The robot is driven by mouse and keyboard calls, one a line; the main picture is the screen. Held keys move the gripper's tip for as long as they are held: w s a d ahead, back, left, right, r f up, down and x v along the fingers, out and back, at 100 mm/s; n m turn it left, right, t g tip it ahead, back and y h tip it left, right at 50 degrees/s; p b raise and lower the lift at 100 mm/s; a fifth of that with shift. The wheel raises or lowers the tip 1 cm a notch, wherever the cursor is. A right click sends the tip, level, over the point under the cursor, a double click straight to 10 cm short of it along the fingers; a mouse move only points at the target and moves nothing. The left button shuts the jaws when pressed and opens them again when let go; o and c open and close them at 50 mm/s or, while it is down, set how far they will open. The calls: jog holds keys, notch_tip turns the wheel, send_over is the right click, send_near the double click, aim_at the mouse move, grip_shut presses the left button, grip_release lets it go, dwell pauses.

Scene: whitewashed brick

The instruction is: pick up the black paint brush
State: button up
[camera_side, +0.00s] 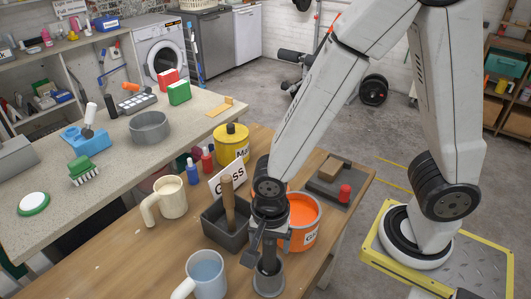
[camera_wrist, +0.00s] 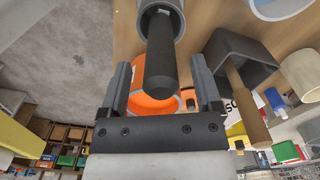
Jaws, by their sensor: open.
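The black handle (camera_wrist: 160,62), which looks like the paint brush's, stands up out of a grey cylindrical holder (camera_side: 268,284) near the front of the wooden table. The holder also shows at the top of the wrist view (camera_wrist: 176,12). The lower end of the brush is hidden inside it. My gripper (camera_side: 261,248) points down just above the holder. In the wrist view my gripper (camera_wrist: 160,70) is open, with one finger on each side of the black handle and a gap visible on both sides.
An orange paint bucket (camera_side: 304,241) stands close behind my gripper. A dark grey box (camera_side: 222,238) with a wooden handle (camera_side: 228,200) is just left. A mug of bluish liquid (camera_side: 207,275) stands front left, a cream mug (camera_side: 171,198) further back. A sign and yellow can (camera_side: 231,143) stand behind.

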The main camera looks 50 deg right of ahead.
jog(key=shift+f, duration=0.95)
grip_shut()
